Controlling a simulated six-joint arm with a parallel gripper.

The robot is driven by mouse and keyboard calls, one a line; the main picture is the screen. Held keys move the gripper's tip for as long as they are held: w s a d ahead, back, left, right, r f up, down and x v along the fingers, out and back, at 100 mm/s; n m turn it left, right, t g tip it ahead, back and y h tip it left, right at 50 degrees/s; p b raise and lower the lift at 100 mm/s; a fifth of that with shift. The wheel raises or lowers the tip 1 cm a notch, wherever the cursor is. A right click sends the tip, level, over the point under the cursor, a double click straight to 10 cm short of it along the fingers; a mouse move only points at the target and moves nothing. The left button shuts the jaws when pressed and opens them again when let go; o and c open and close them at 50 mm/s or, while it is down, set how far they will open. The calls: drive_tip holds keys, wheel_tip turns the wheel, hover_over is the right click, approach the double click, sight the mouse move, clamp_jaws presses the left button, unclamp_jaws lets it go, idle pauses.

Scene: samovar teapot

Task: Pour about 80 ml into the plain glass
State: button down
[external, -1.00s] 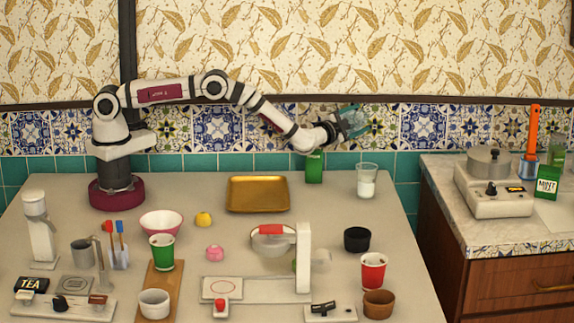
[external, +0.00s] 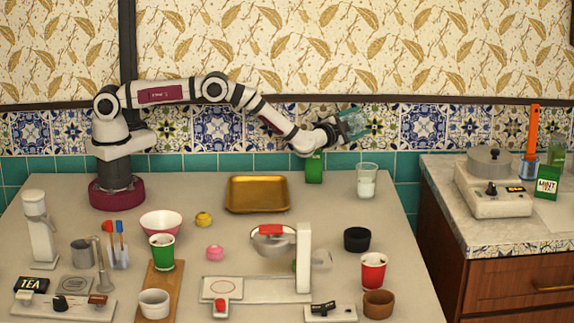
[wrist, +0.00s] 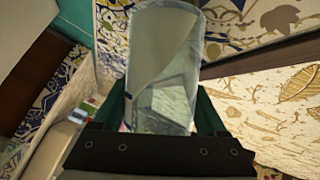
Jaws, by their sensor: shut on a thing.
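My gripper (external: 352,126) is up over the back right of the table, pointing right and a little up. It is shut on a clear glass vessel (wrist: 163,70), which sits between its green fingers in the wrist view. The vessel looks tilted; I cannot tell whether any liquid is in it. Below and a little right of it, a clear glass (external: 367,183) stands upright on the table, its lower part whitish. The gap between the two is open air. I see no stream of liquid.
A green box (external: 314,168) stands just left of the standing glass. A gold tray (external: 257,194) lies further left. A black bowl (external: 357,239) and a red cup (external: 373,270) stand nearer the front. The tiled wall is close behind.

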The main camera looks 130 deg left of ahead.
drive_tip(key=f+n+h, duration=0.1)
drive_tip(key=f+n, duration=0.1)
drive_tip(key=w+f+n+t+h, duration=0.1)
drive_tip(key=f+n+h, duration=0.1)
drive_tip(key=f+n, duration=0.1)
drive_tip(key=f+n+h, duration=0.1)
drive_tip(key=f+n, duration=0.1)
drive_tip(key=shift+w+d+f+n+t+h, duration=0.15)
drive_tip(key=shift+d+n+t+h, duration=0.15)
drive_tip(key=shift+n+t, duration=0.1)
drive_tip(key=shift+w+r+n+t+h, duration=0.2)
drive_tip(key=shift+r+n+t+h, duration=0.1)
drive_tip(key=shift+r+n+t, duration=0.3)
drive_tip(key=shift+f, duration=0.1)
idle(1.9)
